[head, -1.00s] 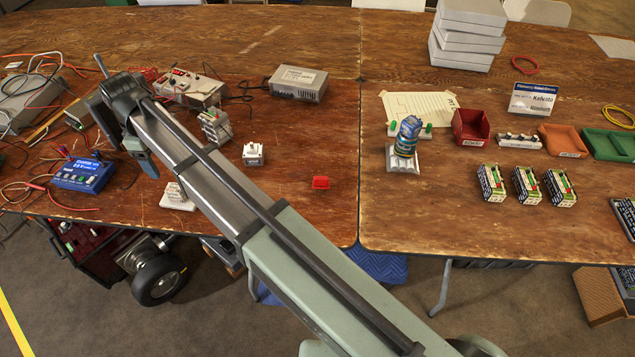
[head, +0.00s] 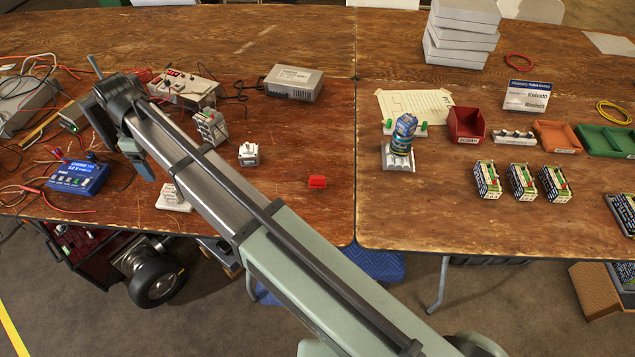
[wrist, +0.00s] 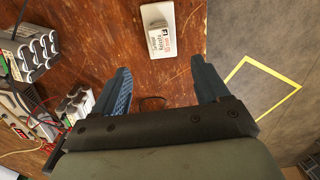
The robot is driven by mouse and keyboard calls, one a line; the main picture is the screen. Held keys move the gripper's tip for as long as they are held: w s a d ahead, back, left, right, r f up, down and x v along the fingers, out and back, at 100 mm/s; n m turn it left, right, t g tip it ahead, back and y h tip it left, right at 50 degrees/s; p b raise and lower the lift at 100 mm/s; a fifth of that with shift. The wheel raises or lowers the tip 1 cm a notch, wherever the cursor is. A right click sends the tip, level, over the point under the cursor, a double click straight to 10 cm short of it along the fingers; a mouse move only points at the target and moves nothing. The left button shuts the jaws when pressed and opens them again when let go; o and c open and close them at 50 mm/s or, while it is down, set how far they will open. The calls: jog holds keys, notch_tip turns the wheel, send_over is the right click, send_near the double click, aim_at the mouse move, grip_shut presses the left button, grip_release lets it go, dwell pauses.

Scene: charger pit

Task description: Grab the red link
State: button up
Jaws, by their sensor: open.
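In the head view my gripper (head: 137,158) is at the far left end of my arm, well left of the red piece.
A white labelled block (wrist: 172,30) lies ahead of the fingers. A white connector (head: 249,154) sits between my arm and the red piece. A blue meter (head: 78,178) with wires is at left. A red bin (head: 466,124) stands at right. The table around the red piece is clear.

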jog(key=w+d+m, duration=0.2)
jog(key=w+d, duration=0.8)
jog(key=w+d+m, duration=0.2)
jog(key=w+d, duration=0.3)
jog(key=d, duration=0.5)
jog(key=m, duration=1.4)
send_near(317, 177)
jog(key=shift+f, duration=6)
